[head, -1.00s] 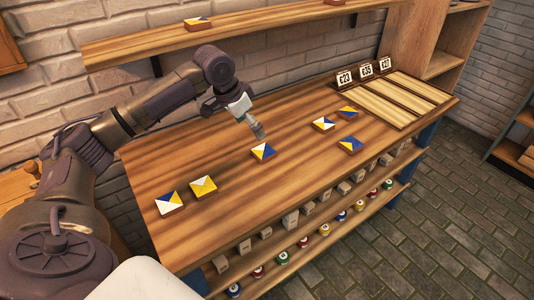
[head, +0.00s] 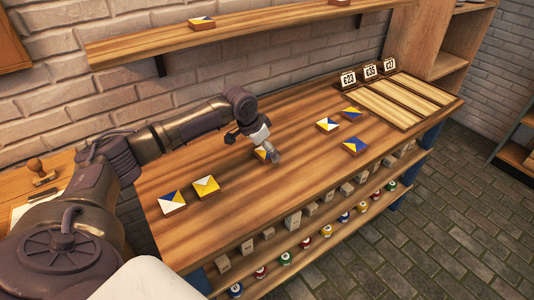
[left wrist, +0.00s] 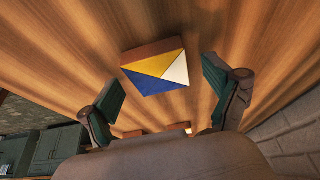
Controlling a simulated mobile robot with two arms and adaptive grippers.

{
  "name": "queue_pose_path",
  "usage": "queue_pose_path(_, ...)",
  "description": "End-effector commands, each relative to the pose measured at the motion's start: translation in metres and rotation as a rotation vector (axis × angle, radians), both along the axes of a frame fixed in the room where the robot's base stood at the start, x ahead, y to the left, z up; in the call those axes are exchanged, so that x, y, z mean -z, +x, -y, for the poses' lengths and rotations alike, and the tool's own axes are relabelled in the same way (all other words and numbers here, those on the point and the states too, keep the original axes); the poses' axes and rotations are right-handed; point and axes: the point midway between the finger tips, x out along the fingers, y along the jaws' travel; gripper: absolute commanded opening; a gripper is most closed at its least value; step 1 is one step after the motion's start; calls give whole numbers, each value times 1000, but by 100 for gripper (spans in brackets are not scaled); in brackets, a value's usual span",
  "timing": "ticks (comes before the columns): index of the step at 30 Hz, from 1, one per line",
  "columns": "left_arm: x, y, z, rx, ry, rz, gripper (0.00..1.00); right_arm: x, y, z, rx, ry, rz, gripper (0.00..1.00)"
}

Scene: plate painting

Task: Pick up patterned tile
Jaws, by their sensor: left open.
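A patterned tile with yellow, blue and white triangles (left wrist: 158,75) lies on the wooden table in the left wrist view, ahead of and between my fingers. In the head view the same tile (head: 260,153) is partly hidden by my left gripper (head: 276,157). My left gripper, also in the left wrist view (left wrist: 165,95), is open, with its two green-padded fingers apart and nothing between them. Other patterned tiles lie on the table: two at the left (head: 172,202) (head: 206,186) and three at the right (head: 327,125) (head: 351,113) (head: 355,146). My right gripper is not in view.
The wooden table (head: 240,220) has clear room around the tile. A wall shelf (head: 260,32) above holds a few tiles. Number signs (head: 370,70) and a slotted tray (head: 412,98) stand at the far right. Blocks and coloured pots sit on shelves below the front edge.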

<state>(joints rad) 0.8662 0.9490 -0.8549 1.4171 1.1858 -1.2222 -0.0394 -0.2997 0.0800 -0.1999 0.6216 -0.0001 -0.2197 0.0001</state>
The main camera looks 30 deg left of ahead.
Motion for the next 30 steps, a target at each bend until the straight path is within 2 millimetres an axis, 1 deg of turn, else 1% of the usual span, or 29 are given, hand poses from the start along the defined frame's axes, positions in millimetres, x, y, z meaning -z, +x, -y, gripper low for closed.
queue_pose_path(2, 0, 0, 0, 0, 0, 0, 90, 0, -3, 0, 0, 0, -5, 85)
queue_pose_path(3, 0, 0, 0, 0, 0, 0, 88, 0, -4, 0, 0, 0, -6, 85)
queue_pose_path(5, 0, 0, 0, 0, 0, 0, 78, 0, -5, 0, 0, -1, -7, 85)
queue_pose_path(6, 0, 0, 0, 0, 0, 0, 71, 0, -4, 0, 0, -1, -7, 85)
queue_pose_path(8, 0, 0, 0, 0, 0, 0, 61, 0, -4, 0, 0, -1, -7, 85)
queue_pose_path(15, 0, 0, 0, 0, 0, 0, 22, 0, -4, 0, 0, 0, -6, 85)
queue_pose_path(24, -4, 0, 0, 0, -1, 2, 21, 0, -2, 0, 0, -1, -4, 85)
queue_pose_path(26, -7, 1, 0, 0, -1, 3, 21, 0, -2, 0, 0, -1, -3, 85)
queue_pose_path(30, -22, 1, 0, 1, 0, 4, 21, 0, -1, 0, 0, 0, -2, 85)
